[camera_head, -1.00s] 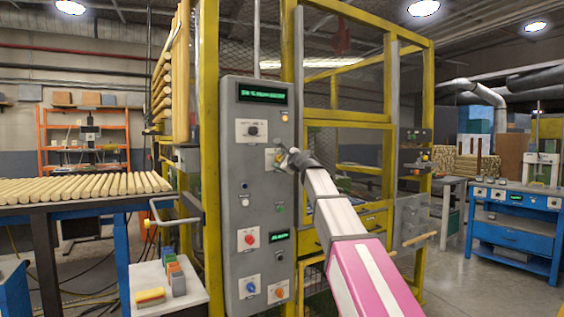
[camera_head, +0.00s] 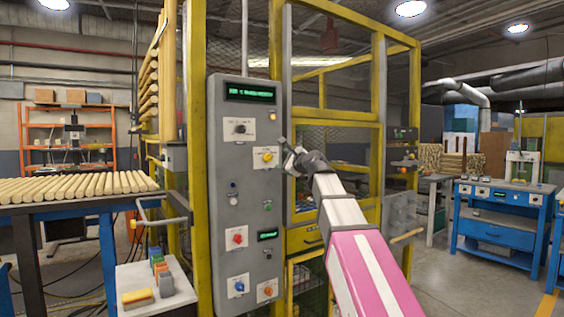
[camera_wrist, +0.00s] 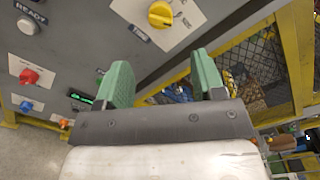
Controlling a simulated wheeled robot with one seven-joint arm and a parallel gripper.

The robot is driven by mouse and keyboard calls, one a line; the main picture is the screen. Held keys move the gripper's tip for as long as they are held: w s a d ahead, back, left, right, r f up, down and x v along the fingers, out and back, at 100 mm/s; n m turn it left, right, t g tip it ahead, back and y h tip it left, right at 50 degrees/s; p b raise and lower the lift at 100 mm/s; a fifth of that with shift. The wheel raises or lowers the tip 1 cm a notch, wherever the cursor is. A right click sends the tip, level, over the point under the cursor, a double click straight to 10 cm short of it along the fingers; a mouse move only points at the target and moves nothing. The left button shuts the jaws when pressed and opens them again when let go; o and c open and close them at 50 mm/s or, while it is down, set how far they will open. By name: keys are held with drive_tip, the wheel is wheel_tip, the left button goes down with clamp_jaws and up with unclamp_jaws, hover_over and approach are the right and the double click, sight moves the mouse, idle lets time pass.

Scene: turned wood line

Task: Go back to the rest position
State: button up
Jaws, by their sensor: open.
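My gripper (camera_head: 286,146) is in front of the grey control panel (camera_head: 226,150), just right of its yellow knob (camera_head: 266,156). In the wrist view its two green fingers (camera_wrist: 160,84) stand apart with nothing between them. The yellow knob (camera_wrist: 161,14) shows there beyond the fingertips, apart from them. My arm reaches up from the lower right of the head view. Whether the fingers touch anything else cannot be seen.
A yellow-framed mesh cage (camera_head: 384,130) stands behind and right of the panel. A table of wooden rods (camera_head: 75,188) is at left, with a small white stand (camera_head: 150,285) below it. A blue workbench (camera_head: 500,215) stands at right, with open floor before it.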

drive_tip(key=s+d+f+n+g+h, duration=0.1)
drive_tip(key=d+f+n+g+h, duration=0.15)
drive_tip(key=f, duration=0.95)
drive_tip(key=s+d+f+n+g+h, duration=0.1)
drive_tip(key=d+f+n+g, duration=0.15)
drive_tip(key=f, duration=0.95)
drive_tip(key=s+d+f+n+g+h, duration=0.15)
drive_tip(key=f+n, duration=0.25)
drive_tip(key=f, duration=0.9)
drive_tip(key=s+d+f+n+g+h, duration=0.1)
drive_tip(key=s+d+f+n+g, duration=0.1)
drive_tip(key=s+f, duration=0.5)
drive_tip(key=s+d+f+n+g+h, duration=0.2)
drive_tip(key=s+f, duration=0.5)
drive_tip(key=f, duration=0.5)
drive_tip(key=s+d+f+n+g+h, duration=0.2)
drive_tip(key=s+d+f+n+g, duration=0.2)
drive_tip(key=s+d+f, duration=0.3)
wheel_tip(320, 180, down, 3)
drive_tip(key=shift+s+n, duration=0.45)
drive_tip(key=shift+n, duration=0.15)
